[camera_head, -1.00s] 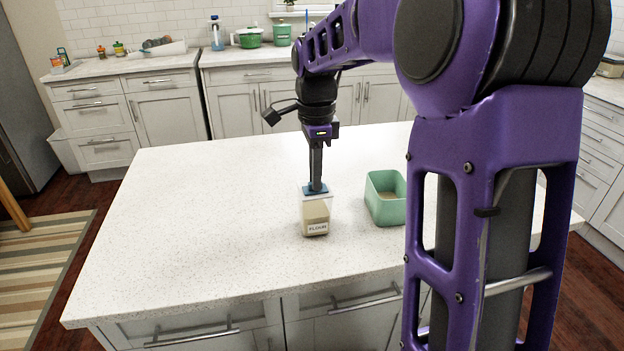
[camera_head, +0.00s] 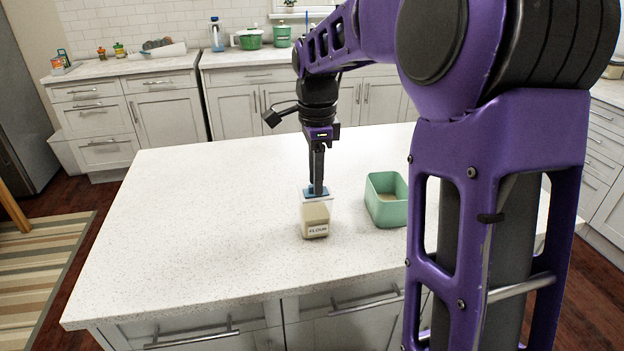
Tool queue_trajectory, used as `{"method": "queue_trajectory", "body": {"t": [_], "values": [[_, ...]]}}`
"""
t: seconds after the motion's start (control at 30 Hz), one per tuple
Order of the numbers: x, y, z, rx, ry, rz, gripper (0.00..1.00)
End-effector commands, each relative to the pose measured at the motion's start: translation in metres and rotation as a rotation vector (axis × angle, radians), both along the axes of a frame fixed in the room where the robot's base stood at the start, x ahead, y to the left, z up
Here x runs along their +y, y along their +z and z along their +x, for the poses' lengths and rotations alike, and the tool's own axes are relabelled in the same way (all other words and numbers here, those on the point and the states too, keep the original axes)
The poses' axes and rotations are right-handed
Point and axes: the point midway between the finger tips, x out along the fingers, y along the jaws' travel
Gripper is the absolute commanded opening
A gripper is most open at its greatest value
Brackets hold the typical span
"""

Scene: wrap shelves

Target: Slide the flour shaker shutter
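The flour shaker (camera_head: 314,219) stands upright on the white island counter, with a tan body and a label reading FLOUR. Its top has a white rim and a blue shutter (camera_head: 312,192). My gripper (camera_head: 318,190) points straight down, with its fingertips at the blue shutter. The fingers look close together, but I cannot tell whether they are shut on the shutter or only touching it. The far side of the shutter is partly hidden by the fingers.
A green open container (camera_head: 386,208) stands just right of the shaker. The white counter (camera_head: 200,220) is clear to the left and in front. My arm covers the right side of the counter.

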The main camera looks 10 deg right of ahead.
Motion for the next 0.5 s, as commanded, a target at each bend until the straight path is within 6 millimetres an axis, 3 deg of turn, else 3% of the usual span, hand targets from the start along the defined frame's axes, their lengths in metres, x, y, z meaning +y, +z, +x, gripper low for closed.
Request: {"method": "queue_trajectory", "body": {"t": [0.5], "values": [[0.000,0.038,0.000,0.000,0.000,0.000,0.35]]}}
